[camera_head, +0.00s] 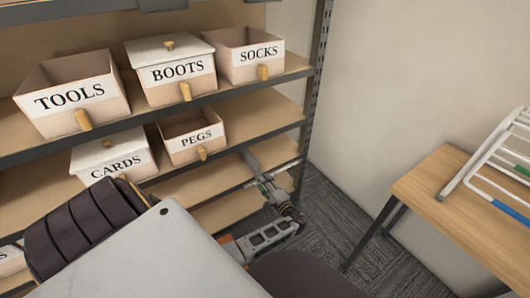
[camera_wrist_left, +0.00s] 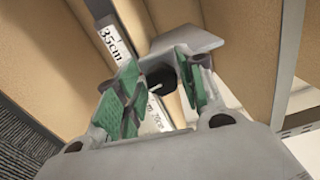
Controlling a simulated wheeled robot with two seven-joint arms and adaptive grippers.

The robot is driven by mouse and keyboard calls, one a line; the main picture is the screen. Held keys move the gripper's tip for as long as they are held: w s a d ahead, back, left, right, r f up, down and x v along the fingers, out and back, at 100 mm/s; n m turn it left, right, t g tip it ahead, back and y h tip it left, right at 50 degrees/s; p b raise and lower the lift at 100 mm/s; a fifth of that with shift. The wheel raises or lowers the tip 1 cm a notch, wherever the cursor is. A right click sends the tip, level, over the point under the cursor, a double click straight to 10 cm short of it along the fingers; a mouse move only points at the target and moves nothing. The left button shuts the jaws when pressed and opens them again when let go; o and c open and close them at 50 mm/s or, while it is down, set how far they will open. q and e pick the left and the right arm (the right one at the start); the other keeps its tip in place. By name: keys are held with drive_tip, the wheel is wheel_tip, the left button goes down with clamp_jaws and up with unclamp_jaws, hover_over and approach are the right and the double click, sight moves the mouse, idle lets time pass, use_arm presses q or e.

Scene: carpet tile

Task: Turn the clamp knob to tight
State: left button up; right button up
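The clamp's black round knob (camera_wrist_left: 160,80) shows in the left wrist view with a short pale mark on its face. It sits on a grey clamp body (camera_wrist_left: 188,43) on a pale measuring bar. My left gripper (camera_wrist_left: 164,68) has green-padded fingers on either side of the knob. The fingers look apart, with small gaps beside the knob; firm contact is not clear. In the head view my left gripper (camera_head: 272,190) is at the clamp bar (camera_head: 277,174) by the shelf's right end, and the knob is hidden there. My right gripper is not in view.
A shelf upright (camera_head: 312,90) stands close to the clamp. A wooden table (camera_head: 430,205) with a white rack (camera_head: 490,160) is at right.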

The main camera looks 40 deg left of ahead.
use_arm(q)
drive_tip(key=shift+o, duration=0.5)
drive_tip(key=v, duration=1.2)
drive_tip(key=shift+s, duration=0.1)
idle(0.4)
